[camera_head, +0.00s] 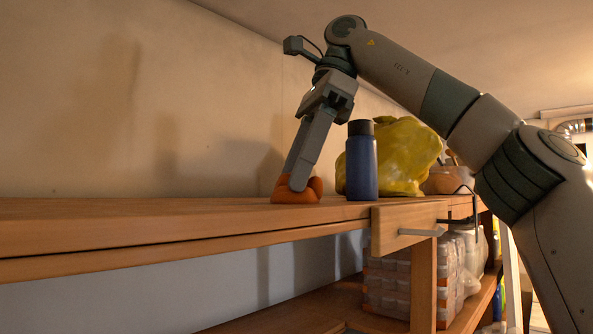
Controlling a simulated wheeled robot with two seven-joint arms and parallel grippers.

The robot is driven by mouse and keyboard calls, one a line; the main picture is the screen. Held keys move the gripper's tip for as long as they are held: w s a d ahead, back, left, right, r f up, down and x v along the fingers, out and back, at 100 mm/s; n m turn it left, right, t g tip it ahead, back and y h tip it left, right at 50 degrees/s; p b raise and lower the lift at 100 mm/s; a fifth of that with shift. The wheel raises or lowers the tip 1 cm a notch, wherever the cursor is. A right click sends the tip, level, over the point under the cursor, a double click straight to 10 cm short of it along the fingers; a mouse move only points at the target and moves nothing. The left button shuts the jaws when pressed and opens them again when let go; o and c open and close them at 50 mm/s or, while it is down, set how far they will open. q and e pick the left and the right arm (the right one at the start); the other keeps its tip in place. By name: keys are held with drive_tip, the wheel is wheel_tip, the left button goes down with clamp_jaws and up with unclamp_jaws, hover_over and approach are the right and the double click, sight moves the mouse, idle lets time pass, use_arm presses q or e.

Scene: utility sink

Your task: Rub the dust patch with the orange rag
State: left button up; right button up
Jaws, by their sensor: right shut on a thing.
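The orange rag (307,194) is a bunched cloth on the top of the wooden shelf (180,222). My right gripper (298,186) points down and is shut on the rag, which touches the shelf top. The arm reaches in from the right, above the other items. The dust patch cannot be made out; the shelf top is seen almost edge-on. My left gripper is not in view.
A blue bottle with a dark cap (361,162) stands just right of the rag. Behind it is a yellow bag-like object (400,157). A wooden block (405,222) juts from the shelf's front edge. The shelf top to the left is clear.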

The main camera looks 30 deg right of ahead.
sight(280, 196)
drive_tip(key=shift+s+a+f, duration=0.1)
drive_tip(key=shift+s+a, duration=0.15)
drive_tip(key=shift+a, duration=0.35)
drive_tip(key=shift+s+a, duration=0.2)
drive_tip(key=shift+a, duration=0.35)
drive_tip(key=shift+s+a, duration=0.15)
drive_tip(key=shift+a, duration=0.55)
drive_tip(key=shift+d, duration=0.25)
drive_tip(key=shift+s+a+f+b, duration=0.1)
drive_tip(key=shift+s+a+b, duration=0.25)
drive_tip(key=shift+a, duration=0.5)
drive_tip(key=shift+s+a+b, duration=0.1)
drive_tip(key=shift+s+a, duration=0.3)
drive_tip(key=shift+a, duration=0.45)
drive_tip(key=shift+a+f, duration=0.1)
drive_tip(key=shift+s+a, duration=0.35)
drive_tip(key=shift+a, duration=0.3)
drive_tip(key=shift+s+a, duration=0.2)
drive_tip(key=shift+a, duration=0.35)
drive_tip(key=shift+s+a, duration=0.2)
drive_tip(key=shift+a, duration=0.35)
